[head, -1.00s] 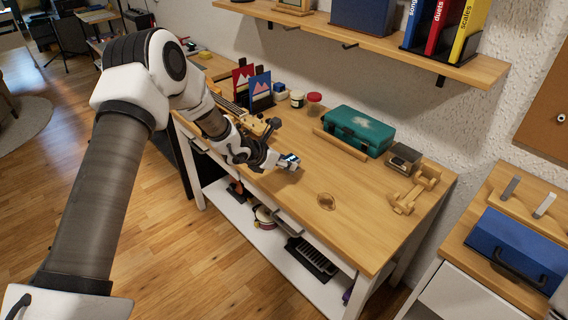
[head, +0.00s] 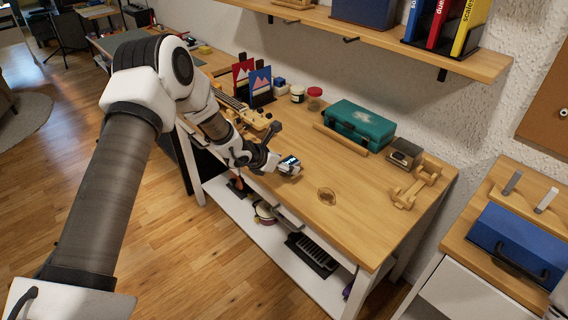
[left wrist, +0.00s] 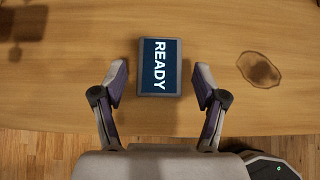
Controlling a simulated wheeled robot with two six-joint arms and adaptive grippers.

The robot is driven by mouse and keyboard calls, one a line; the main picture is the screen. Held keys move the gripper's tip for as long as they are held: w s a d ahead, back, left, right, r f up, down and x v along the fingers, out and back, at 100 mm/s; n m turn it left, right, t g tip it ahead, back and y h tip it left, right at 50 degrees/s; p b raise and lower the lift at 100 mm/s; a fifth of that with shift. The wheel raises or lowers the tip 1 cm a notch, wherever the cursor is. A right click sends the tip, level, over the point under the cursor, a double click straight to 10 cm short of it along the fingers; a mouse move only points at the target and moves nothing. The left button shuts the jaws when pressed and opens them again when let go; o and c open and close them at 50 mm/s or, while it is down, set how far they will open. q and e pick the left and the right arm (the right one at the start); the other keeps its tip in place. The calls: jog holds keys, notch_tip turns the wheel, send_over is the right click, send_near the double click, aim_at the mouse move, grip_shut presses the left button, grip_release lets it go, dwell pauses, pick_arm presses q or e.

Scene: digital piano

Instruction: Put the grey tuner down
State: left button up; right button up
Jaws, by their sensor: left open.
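The grey tuner (left wrist: 159,67) has a dark blue screen reading "READY". In the left wrist view it lies between the two spread fingers of my left gripper (left wrist: 160,85), with a gap on each side. It appears to rest on the wooden worktop, near the front edge. In the head view the tuner (head: 289,161) shows small at the tip of my left gripper (head: 284,167), which partly hides it. My left gripper is open. My right gripper is not in view.
Behind are a teal case (head: 360,124), two jars, a small dark-topped box (head: 404,153) and a wooden stand (head: 415,186). The worktop's front middle is mostly clear.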

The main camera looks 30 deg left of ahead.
pick_arm(q)
jog(key=shift+r, duration=0.15)
jog(key=shift+r+p, duration=0.35)
jog(key=shift+p, duration=0.3)
jog(key=b+v, duration=0.1)
jog(key=v, duration=1)
jog(key=s+d+f+m+g+y, duration=0.25)
jog(key=s+f+m+g, duration=0.25)
jog(key=s+f+m, duration=0.8)
jog(key=s+d+f+m+g+y, duration=0.25)
jog(key=s+f+m+g, duration=0.5)
jog(key=s, duration=0.85)
jog(key=s+d+f+m+t+h+p, duration=0.1)
jog(key=s+d+m+t+p, duration=0.1)
jog(key=s+d+m, duration=0.4)
jog(key=m+t, duration=0.1)
jog(key=m, duration=0.4)
jog(key=shift+s+d+f+h+p, duration=0.2)
jog(key=shift+s+f+h+p, duration=0.1)
jog(key=shift+h+p, duration=0.1)
